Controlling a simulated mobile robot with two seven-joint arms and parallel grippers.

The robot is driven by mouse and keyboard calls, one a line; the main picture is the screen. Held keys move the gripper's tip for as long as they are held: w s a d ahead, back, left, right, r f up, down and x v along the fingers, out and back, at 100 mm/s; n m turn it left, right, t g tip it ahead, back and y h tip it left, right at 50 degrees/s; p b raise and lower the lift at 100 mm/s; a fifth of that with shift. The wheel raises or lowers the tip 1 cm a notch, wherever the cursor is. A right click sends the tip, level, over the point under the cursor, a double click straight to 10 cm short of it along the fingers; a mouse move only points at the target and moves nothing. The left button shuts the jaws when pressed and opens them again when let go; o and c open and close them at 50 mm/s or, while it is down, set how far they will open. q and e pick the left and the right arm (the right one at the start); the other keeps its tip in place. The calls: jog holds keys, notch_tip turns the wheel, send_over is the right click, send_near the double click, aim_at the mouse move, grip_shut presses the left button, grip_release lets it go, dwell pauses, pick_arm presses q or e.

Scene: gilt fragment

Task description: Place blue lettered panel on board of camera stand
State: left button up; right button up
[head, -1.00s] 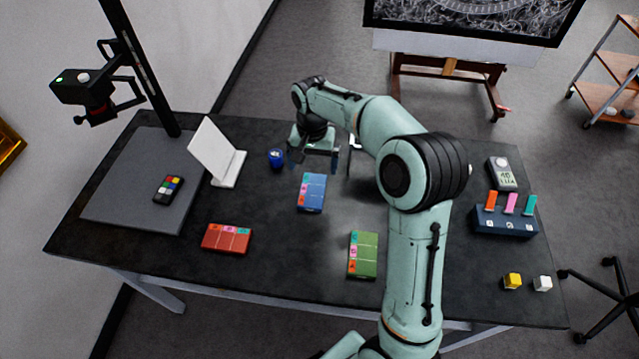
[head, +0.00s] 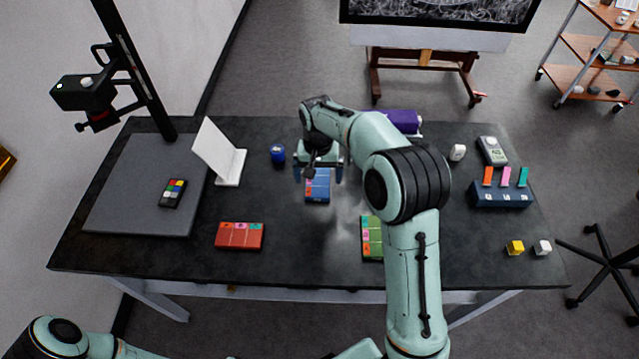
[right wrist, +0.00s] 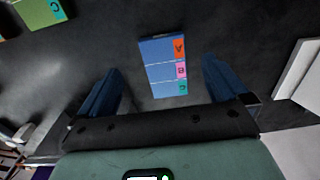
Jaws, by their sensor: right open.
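The blue lettered panel (head: 318,190) lies flat on the dark table; its coloured A, B and C tabs show in the right wrist view (right wrist: 158,70). My right gripper (head: 318,174) is open above the panel's far end. In the right wrist view its two blue fingers (right wrist: 162,88) stand apart, one to each side of the panel, with nothing between them held. The camera stand has a grey board (head: 125,200) on the table's left side, a black post and a camera (head: 85,92) overhead. My left arm shows only partly at the lower left; its gripper is out of view.
On the board lies a colour chart (head: 173,193). A white angled stand (head: 230,168) and a blue jar (head: 277,153) are near it. A red panel (head: 239,236) and a green panel (head: 372,238) lie in front. A slotted blue holder (head: 500,195) stands right.

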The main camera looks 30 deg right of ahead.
aim_at(317, 193)
notch_tip(317, 193, down, 2)
jog(key=shift+f, duration=0.15)
jog(key=f, duration=0.5)
jog(key=shift+w+f, duration=0.25)
jog(key=shift+f, duration=0.05)
jog(key=c, duration=1.2)
pick_arm(q)
jog(key=shift+w+r+p, duration=1.05)
jog(key=shift+w+r, duration=0.3)
jog(key=shift+w, duration=0.15)
pick_arm(e)
notch_tip(317, 193, up, 20)
